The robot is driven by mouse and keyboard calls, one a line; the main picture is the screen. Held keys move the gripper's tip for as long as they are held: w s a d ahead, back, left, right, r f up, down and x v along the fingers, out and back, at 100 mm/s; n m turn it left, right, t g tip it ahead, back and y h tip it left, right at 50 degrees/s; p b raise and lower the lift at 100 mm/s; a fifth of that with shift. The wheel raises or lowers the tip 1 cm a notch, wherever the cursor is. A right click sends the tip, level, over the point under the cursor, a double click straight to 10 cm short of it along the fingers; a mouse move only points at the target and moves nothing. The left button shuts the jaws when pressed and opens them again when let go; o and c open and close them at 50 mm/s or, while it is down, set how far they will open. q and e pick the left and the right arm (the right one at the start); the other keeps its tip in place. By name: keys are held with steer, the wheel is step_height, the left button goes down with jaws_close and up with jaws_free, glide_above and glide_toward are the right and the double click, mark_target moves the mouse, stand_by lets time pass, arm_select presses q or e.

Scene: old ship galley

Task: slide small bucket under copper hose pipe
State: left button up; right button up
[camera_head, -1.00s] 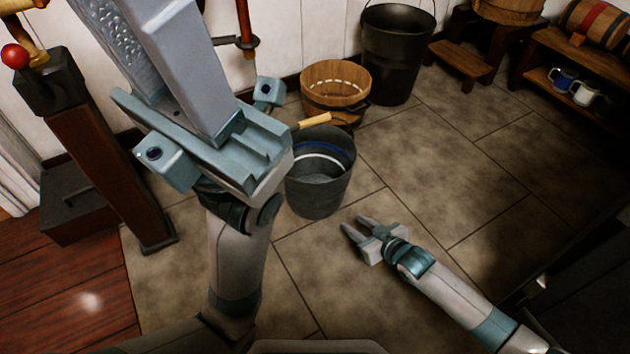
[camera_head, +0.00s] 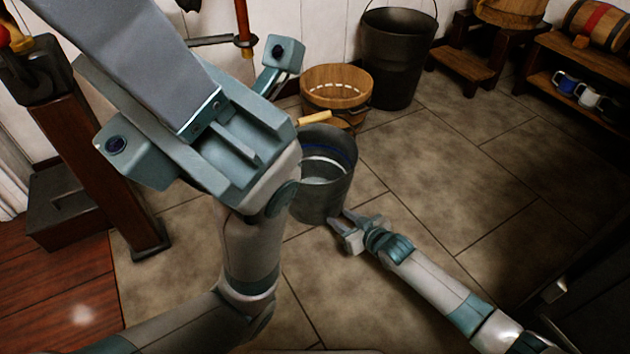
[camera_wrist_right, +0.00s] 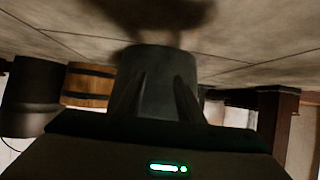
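The small bucket (camera_head: 322,200) is dark grey metal and stands upright on the tiled floor, mid-view, partly hidden by my left arm. My right gripper (camera_head: 341,218) is low at the bucket's lower right side; whether it touches cannot be told. In the right wrist view its two fingers (camera_wrist_right: 158,78) are spread, with the bucket (camera_wrist_right: 157,58) just beyond. My left gripper (camera_head: 190,100) looms large near the camera; its finger opening cannot be told. A vertical reddish-brown pipe (camera_head: 243,22) at the back wall may be the copper hose pipe.
A wooden tub (camera_head: 336,88) and a tall black bucket (camera_head: 396,60) stand behind the small bucket. A dark wooden post (camera_head: 105,160) stands at left. Shelves with mugs (camera_head: 588,96) are at right. The floor tiles (camera_head: 450,180) right of the bucket are clear.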

mark_target(332, 208)
steer(key=shift+w+a, duration=0.1)
stand_by(0.3)
steer(key=shift+w+a+r+b, duration=0.1)
steer(key=shift+w+a+b, duration=0.1)
steer(key=shift+w+a, duration=0.3)
steer(key=shift+w+a+f+b, duration=0.15)
steer(key=shift+w+a, duration=0.1)
steer(key=shift+w, duration=0.45)
steer(key=shift+w+a+r+b, duration=0.2)
steer(key=shift+w+a, duration=0.2)
steer(key=shift+w, duration=0.2)
steer(key=shift+w+a+b, duration=0.45)
steer(key=shift+w+a, duration=0.15)
steer(key=shift+w, duration=0.4)
steer(key=shift+w+a+b, duration=0.4)
steer(key=shift+w+a, duration=0.2)
steer(key=shift+w, duration=0.35)
